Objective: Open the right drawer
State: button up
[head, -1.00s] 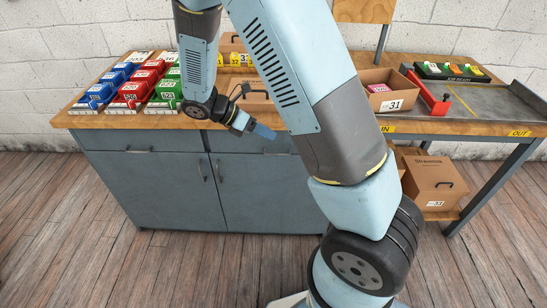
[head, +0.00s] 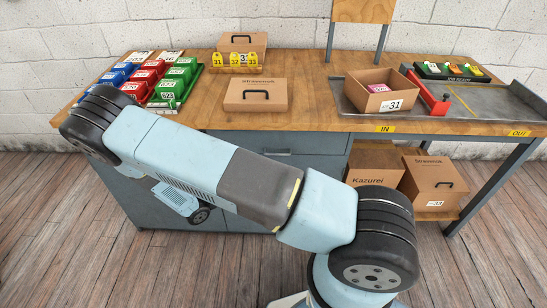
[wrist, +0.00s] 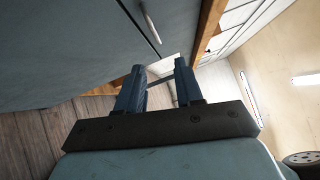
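The right drawer (head: 310,141) is in the top of the grey-blue cabinet, under the wooden worktop. It looks closed, and its bar handle (head: 277,152) shows just above my arm. My arm crosses in front of the cabinet and hides the left drawer and most of the doors. My gripper is hidden in the head view. In the wrist view my gripper (wrist: 159,66) is open, its two blue fingers apart with nothing held. A pale bar handle (wrist: 151,24) on a blue-grey front lies just beyond the fingertips; I cannot tell which handle it is.
On the worktop (head: 215,115) stand a closed cardboard box (head: 255,94), an open box marked 31 (head: 385,93) and coloured bins (head: 150,75) at left. A red bar (head: 428,93) lies at right. More boxes (head: 433,182) sit on the low shelf. Floor in front is clear.

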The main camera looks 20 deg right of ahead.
jog(key=shift+n+t, duration=0.7)
jog(key=x, duration=0.4)
jog(key=f+x, duration=0.1)
jog(key=x, duration=0.8)
jog(key=shift+w+d+f, duration=0.15)
jog(key=shift+d+f, duration=0.05)
jog(key=shift+d, duration=0.05)
jog(key=shift+c, duration=0.2)
grip_shut()
